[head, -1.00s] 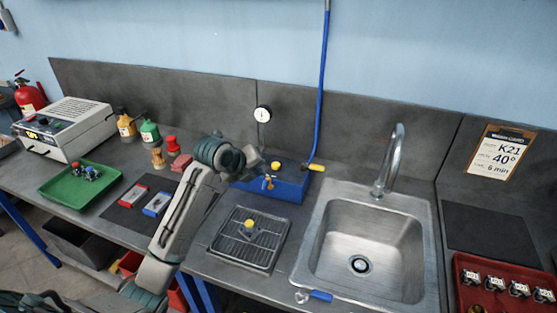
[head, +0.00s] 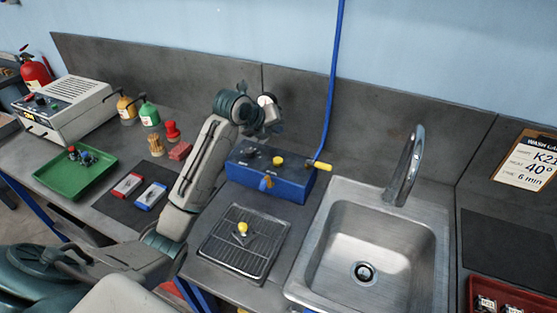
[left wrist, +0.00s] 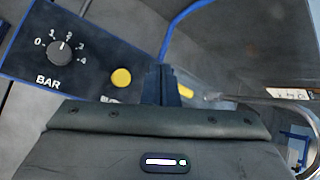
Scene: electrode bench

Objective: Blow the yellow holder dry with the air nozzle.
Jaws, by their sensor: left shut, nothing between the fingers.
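The yellow holder (head: 242,229) stands on the dark drain grate (head: 216,246) left of the sink; its yellow top shows best. The air nozzle (head: 322,165) is yellow, at the lower end of a blue hose (head: 334,90), by the right end of the blue box (head: 291,187). It also shows blurred in the left wrist view (left wrist: 186,95), just beyond the fingers. My left gripper (head: 277,129) is above the back of the box, away from the holder. Its dark fingers (left wrist: 160,84) are shut and empty. My right gripper is not in view.
The box carries a BAR dial (left wrist: 60,52) and a yellow button (left wrist: 121,77). The sink (head: 420,230) with its tall tap (head: 407,170) is to the right. A green tray (head: 50,180), bottles and a red-and-white block (head: 127,184) are to the left.

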